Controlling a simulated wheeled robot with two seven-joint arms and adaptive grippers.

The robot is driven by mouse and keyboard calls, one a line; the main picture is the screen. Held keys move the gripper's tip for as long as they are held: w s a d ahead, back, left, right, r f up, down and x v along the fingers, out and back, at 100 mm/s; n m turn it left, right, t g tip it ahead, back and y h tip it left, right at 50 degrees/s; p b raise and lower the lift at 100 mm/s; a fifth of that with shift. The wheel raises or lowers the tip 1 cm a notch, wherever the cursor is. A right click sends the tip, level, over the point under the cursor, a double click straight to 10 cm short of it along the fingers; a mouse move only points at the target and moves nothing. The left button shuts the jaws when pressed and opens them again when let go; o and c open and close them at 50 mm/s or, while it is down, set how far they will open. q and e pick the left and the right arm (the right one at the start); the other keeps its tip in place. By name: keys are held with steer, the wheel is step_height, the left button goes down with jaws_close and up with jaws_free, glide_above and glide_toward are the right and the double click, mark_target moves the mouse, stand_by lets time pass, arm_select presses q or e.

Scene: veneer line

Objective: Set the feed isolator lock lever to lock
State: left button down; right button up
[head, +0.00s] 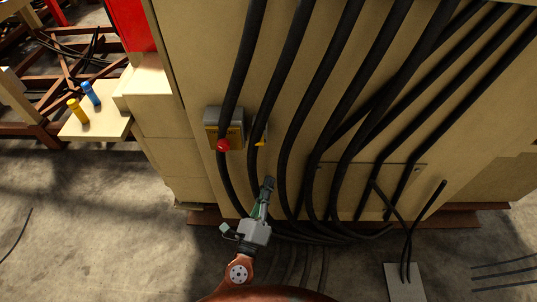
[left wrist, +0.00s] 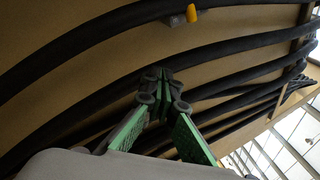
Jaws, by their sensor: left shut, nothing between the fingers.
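A small yellow piece (head: 261,143), possibly the lock lever, shows right of the box between cables. A yellow piece (left wrist: 193,14) beside a grey part (left wrist: 177,20) also shows at the top of the left wrist view. I cannot tell its setting. My left gripper (head: 269,181) is shut and empty, below the yellow piece and apart from it. Its closed tips (left wrist: 160,76) show in the left wrist view. My right gripper is out of view.
Thick black cables (head: 313,105) run down the cabinet (head: 195,60) around the isolator and behind my gripper. A shelf at left (head: 98,125) holds a yellow cylinder (head: 77,111) and a blue cylinder (head: 91,93). Concrete floor (head: 110,220) is open at lower left.

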mark_target(260, 140)
arm_select(q)
steer(key=shift+s+d+r+m+h, duration=0.15)
steer(key=shift+s+r, duration=0.15)
steer(key=shift+r, duration=0.3)
steer(key=shift+s+d+r+m+h, duration=0.15)
steer(key=shift+s+r, duration=0.15)
steer(key=shift+r, duration=0.3)
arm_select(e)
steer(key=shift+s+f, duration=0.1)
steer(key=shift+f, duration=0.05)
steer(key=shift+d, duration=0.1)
arm_select(q)
steer(key=w+r+p, duration=0.3)
steer(key=w+r, duration=0.2)
steer(key=w, duration=0.3)
steer(key=shift+a+p, duration=0.3)
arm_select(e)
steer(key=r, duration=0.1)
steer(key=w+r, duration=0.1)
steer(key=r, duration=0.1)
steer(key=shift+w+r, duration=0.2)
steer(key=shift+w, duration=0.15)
